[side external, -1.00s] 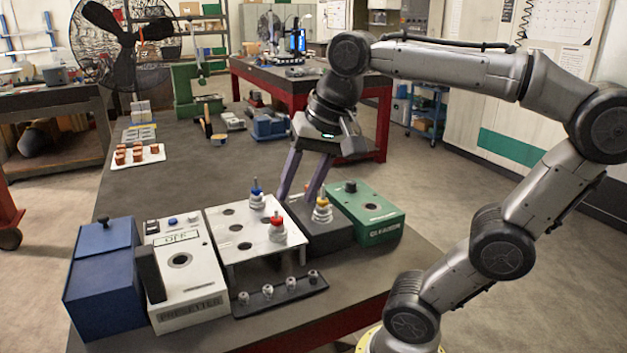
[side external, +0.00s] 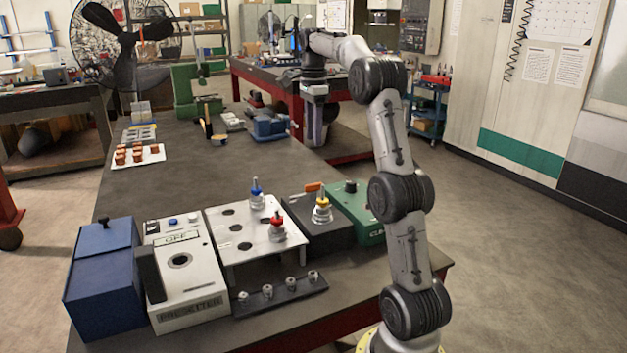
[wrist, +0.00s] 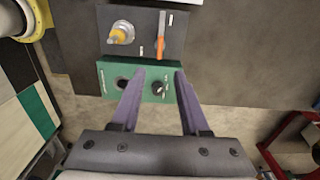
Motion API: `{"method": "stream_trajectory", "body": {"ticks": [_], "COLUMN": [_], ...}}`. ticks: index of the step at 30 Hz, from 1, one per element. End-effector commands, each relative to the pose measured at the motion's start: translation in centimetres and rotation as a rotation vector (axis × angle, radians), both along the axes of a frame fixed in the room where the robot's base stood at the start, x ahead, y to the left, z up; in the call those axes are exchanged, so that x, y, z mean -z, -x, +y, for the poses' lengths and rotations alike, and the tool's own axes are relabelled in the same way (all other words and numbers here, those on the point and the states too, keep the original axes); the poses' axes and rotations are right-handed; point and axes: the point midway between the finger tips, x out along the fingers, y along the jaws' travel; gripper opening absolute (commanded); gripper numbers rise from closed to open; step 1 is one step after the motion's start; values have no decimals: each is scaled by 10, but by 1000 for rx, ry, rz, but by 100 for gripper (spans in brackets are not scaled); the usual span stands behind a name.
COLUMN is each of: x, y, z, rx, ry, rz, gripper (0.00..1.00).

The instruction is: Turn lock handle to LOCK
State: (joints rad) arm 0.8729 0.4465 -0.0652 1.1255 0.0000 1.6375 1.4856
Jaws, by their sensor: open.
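The orange lock handle (side external: 313,187) lies on top of the dark block (side external: 328,236), beside a tool holder with a yellow ring (side external: 322,210). In the wrist view the handle (wrist: 161,36) is a narrow orange bar near the right side of the dark block (wrist: 118,14), running up and down the picture. Small pale marks lie near it, too small to read. My gripper (side external: 312,143) is raised beyond the block in the side view, clear of the handle. In the wrist view its purple fingers (wrist: 159,74) are apart and empty, overlapping the green box in the picture.
The green box (side external: 358,208) with a black knob stands right of the dark block. A white plate stand (side external: 240,262) holds blue-ringed and red-ringed holders on the left. A white presetter (side external: 188,295) and a blue box (side external: 105,285) stand farther left.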

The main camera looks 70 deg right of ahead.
Motion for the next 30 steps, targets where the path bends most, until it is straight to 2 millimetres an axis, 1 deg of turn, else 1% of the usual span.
{"method": "stream_trajectory", "body": {"ticks": [2,5,15,21,25,30], "x": [5,17,83,115,128,135], "y": [1,1,1,1,0,0], "z": [0,1,2,1,1,1], "rx": [2,0,-2,-2,-2,-2], "ry": [1,-1,-1,0,1,1], "rz": [-1,1,1,0,-1,-1], "gripper": [45,45,45,45,45,45]}}
